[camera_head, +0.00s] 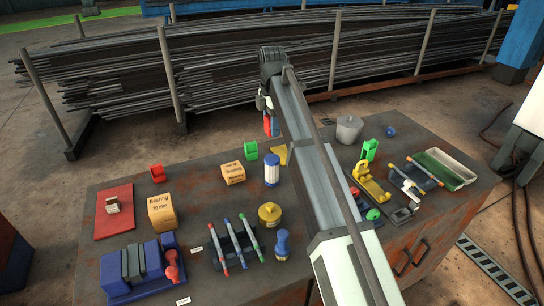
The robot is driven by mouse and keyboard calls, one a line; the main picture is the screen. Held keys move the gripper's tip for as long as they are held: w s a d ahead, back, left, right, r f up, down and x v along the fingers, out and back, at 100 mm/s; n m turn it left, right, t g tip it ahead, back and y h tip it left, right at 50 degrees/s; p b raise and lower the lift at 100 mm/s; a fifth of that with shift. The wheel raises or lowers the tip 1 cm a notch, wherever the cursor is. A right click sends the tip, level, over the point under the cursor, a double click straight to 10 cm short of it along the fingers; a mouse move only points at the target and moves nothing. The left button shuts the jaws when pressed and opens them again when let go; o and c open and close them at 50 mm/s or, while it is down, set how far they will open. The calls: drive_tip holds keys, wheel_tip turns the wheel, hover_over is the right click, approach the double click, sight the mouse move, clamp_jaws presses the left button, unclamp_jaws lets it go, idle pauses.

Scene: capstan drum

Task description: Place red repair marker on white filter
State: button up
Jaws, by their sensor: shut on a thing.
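My gripper (266,107) is beyond the far edge of the table, partly hidden behind my own arm. It is shut on a small red piece (267,125), with a blue part showing beside it. This looks like the red repair marker, but it is too small to be sure. A white cylinder with blue ends (272,171), likely the white filter, stands upright mid-table, below the held piece in the picture and apart from it. Another small red block (157,173) lies at the far left of the table.
A yellow plate lies just behind the white cylinder, with a green block (250,150) and an orange box (233,173) to its left. A yellow round can (269,214) stands in front. A grey bucket (349,128) is at the back right. Metal rods lie beyond the table.

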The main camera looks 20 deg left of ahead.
sight(272, 158)
drive_tip(key=shift+f, duration=4.9)
drive_tip(key=shift+f, duration=0.1)
drive_tip(key=o, duration=1.1)
wheel_tip(272, 158, up, 12)
drive_tip(key=shift+r, duration=0.15)
